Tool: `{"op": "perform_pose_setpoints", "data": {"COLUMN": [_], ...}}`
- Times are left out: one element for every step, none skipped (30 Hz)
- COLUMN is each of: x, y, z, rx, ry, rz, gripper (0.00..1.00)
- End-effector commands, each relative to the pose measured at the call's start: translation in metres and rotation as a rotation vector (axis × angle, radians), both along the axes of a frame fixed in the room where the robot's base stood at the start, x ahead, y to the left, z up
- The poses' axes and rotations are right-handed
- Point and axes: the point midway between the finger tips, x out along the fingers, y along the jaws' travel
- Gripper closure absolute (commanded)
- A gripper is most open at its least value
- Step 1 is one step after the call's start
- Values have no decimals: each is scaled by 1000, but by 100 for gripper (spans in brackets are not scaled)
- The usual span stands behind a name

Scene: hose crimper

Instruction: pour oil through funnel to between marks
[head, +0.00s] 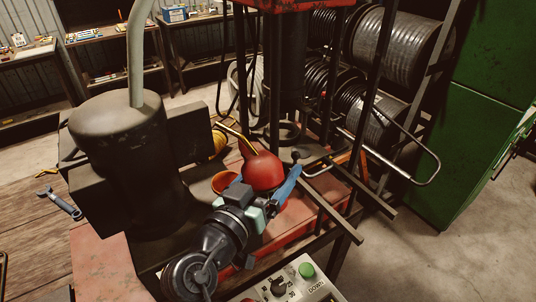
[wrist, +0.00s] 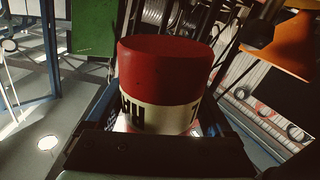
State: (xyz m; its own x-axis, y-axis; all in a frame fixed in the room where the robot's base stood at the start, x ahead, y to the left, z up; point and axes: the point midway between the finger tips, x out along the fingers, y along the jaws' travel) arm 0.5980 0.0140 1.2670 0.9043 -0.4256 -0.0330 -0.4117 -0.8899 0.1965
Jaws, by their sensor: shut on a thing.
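A red oil can (head: 263,171) with a thin brass spout (head: 236,137) is in the middle of the head view. The spout slants up and to the left. My gripper (head: 270,190) is shut around the can's body, with one blue finger visible along its right side. In the wrist view the can (wrist: 165,72) fills the middle, red with a cream lettered band, between the blue fingers of my gripper (wrist: 160,112). An orange funnel (head: 223,182) shows just left of the can, partly hidden by my arm. It seems to be the orange cone in the wrist view (wrist: 285,50). Oil level and marks cannot be made out.
A dark cylindrical motor or tank (head: 125,150) with a grey pipe stands close on the left. A control panel (head: 290,285) with a green button is at the front. Hose reels (head: 400,45) are behind.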

Motion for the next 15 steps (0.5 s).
{"op": "perform_pose_setpoints", "data": {"x": [-2,-2,-3,-3,-4,-5,-6,-6,-7,-8,-8,-9,-10,-11,-11], "y": [-2,-3,-4,-5,-6,-7,-8,-9,-10,-11,-12,-14,-15,-16,-17], "z": [5,4,3,2,1,-1,-2,-2,-3,-5,-6,-7,-8,-9,-10], "rx": [-21,-34,-51,-62,-75,-90,-103,-116,-134,-146,-159,-175,-188,-201,-234], "ry": [12,20,31,39,48,60,68,75,88,96,105,116,124,132,154], "rz": [-1,0,0,0,0,-1,0,0,0,0,0,0,0,1,1], "gripper": [100,100,100,100,100,100,100,100,100,100,100,100,100,100,100]}}
